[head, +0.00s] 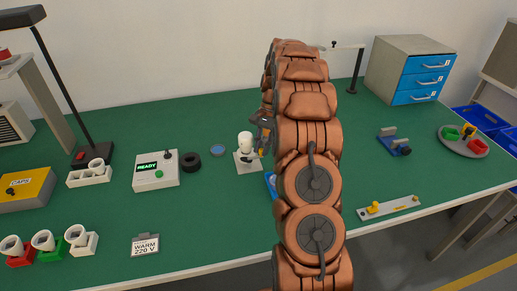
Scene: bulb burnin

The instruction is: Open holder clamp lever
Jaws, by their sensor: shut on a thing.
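The holder (247,167) is a pale square stand with a white bulb-like top, upright on the green table left of my arm. A small yellow lever (262,153) shows at its right side, beside my arm. My gripper (261,140) is a dark shape at the holder's right, largely hidden behind my copper-coloured arm. It appears shut on the yellow lever, though the fingertips are too small and covered to see clearly.
A READY tester (155,172), a black ring (191,162) and a blue disc (218,150) lie left of the holder. A blue part (271,182) shows partly behind my arm. A grey bar with a yellow knob (375,208) lies front right.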

